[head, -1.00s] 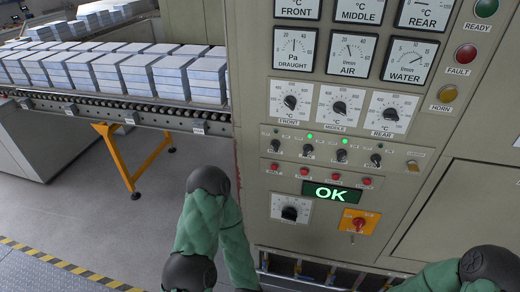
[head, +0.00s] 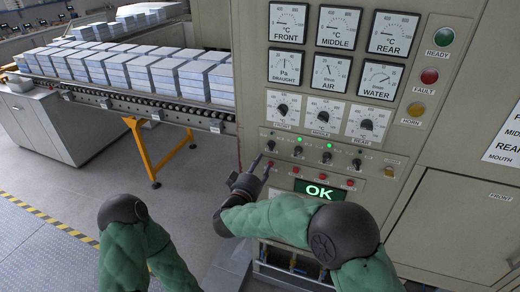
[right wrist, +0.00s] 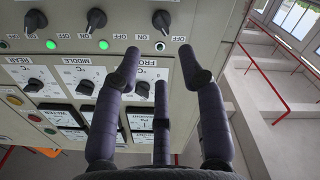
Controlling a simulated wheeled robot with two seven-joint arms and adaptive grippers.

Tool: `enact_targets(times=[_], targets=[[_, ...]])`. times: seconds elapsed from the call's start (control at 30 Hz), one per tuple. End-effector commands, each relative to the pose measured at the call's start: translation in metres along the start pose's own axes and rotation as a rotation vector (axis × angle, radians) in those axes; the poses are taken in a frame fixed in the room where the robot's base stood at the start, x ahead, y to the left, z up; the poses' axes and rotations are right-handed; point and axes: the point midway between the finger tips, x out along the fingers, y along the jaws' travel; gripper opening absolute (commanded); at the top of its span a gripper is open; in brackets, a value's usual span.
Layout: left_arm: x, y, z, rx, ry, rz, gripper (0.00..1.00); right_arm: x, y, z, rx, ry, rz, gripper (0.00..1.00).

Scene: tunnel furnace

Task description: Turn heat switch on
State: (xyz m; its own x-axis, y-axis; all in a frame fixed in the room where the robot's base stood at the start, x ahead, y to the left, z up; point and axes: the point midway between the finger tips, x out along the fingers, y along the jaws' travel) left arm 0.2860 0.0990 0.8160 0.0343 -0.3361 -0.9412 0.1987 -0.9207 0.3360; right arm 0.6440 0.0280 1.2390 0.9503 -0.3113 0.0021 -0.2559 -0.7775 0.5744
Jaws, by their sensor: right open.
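A row of small black rotary switches crosses the furnace panel: a leftmost one (head: 271,145), then a second (head: 297,151), a third (head: 326,157) and a rightmost one (head: 357,163). Green lamps are lit over the second and third; the leftmost shows no lit lamp. Which one is the heat switch cannot be read. My right gripper (head: 257,166) is open and empty, just below and left of the leftmost switch. The right wrist view, upside down, shows its spread fingers (right wrist: 165,75) apart from the switches, and this switch (right wrist: 161,20) with OFF and ON labels. My left gripper is out of view.
Dials (head: 323,116) and gauges sit above the switches; red buttons (head: 323,179) and a green OK display (head: 319,189) sit below. A roller conveyor (head: 140,102) with stacked blocks (head: 180,72) stands left of the panel. Floor before it is clear.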

Motion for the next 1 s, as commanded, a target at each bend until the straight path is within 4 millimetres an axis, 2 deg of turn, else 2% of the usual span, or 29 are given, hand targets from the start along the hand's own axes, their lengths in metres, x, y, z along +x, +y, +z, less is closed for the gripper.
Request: enact_targets(times=[0.5,0.7,1.0], targets=[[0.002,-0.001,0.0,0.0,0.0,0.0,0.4,0.084,-0.001,0.002,0.001,-0.001,-0.001,0.41],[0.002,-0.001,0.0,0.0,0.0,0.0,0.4,0.099,-0.001,0.002,0.001,-0.001,-0.002,0.41],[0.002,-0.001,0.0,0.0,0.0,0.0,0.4,0.101,-0.001,0.001,0.001,0.0,-0.003,0.41]])
